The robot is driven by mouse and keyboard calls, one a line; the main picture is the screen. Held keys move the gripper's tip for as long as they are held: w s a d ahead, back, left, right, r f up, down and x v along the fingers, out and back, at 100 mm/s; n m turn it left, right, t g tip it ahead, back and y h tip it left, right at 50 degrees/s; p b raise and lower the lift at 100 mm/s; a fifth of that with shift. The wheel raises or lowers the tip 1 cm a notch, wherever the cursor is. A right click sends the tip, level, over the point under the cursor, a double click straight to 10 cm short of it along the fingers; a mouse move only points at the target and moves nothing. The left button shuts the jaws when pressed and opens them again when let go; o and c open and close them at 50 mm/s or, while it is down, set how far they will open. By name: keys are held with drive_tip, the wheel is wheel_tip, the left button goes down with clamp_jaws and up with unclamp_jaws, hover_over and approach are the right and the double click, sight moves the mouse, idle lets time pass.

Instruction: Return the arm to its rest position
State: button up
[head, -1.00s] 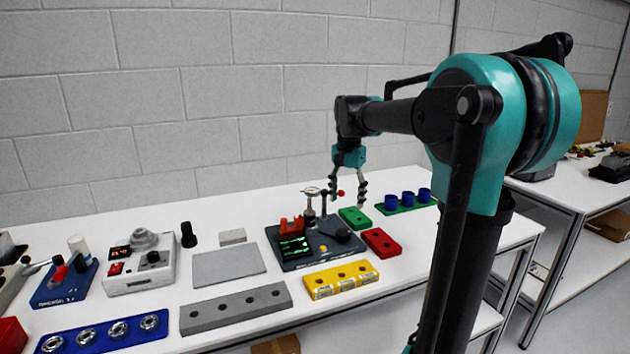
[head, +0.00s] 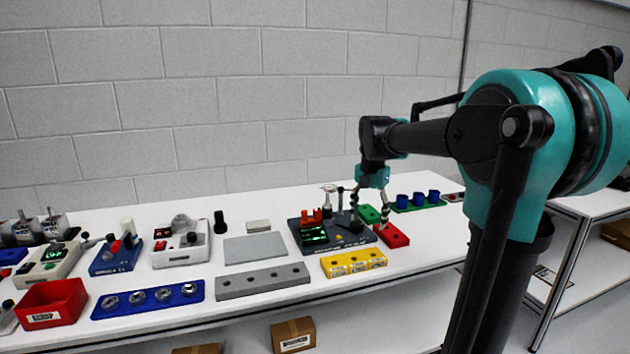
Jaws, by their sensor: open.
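My gripper (head: 369,218) hangs from my black and teal arm (head: 425,137) over the right part of the white bench (head: 190,304). Its two fingers point down and are spread open, with nothing seen between them. In this view the fingers overlap the dark test device (head: 322,236) with a green-lit screen, the green block (head: 368,213) and the red block (head: 392,236). I cannot tell whether the fingertips touch anything.
A yellow block (head: 353,263) and a long grey block (head: 263,281) lie in front of the device. Blue cups (head: 418,199) stand on a green holder at right. A blue tray (head: 148,299) and a red bin (head: 50,302) are at left. Open air lies above the bench.

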drive_tip(key=s+d+f+n+t, duration=0.2)
drive_tip(key=s+f+n, duration=0.1)
drive_tip(key=s+f, duration=0.7)
drive_tip(key=s+d+f+n+t, duration=0.1)
drive_tip(key=s+f+n, duration=0.3)
drive_tip(key=s+f, duration=0.7)
drive_tip(key=shift+d+f+t, duration=0.4)
drive_tip(key=shift+d+f, duration=0.1)
drive_tip(key=shift+f, duration=0.05)
drive_tip(key=shift+c, duration=0.4)
